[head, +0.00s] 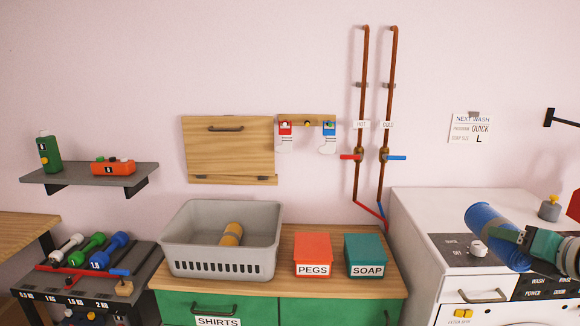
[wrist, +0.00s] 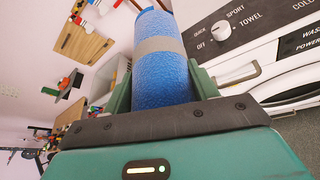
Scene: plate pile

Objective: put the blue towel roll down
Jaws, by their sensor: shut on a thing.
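The blue towel roll (head: 487,226) is a fuzzy blue cylinder with a grey band. My gripper (head: 518,243) is shut on it, at the right of the head view, in front of the white washing machine (head: 425,208). The roll is tilted there, its upper end leaning left. In the wrist view the roll (wrist: 160,82) lies between the two green fingers of my gripper (wrist: 160,92), its far end pointing away. The roll's lower end is partly hidden by my gripper in the head view.
A grey basket (head: 190,254) holding an orange-yellow roll (head: 231,234), a red PEGS box (head: 312,252) and a teal SOAP box (head: 365,254) stand on the wooden counter (head: 290,284). A rack of dumbbells (head: 85,277) is at left. Bare wood shows around the boxes.

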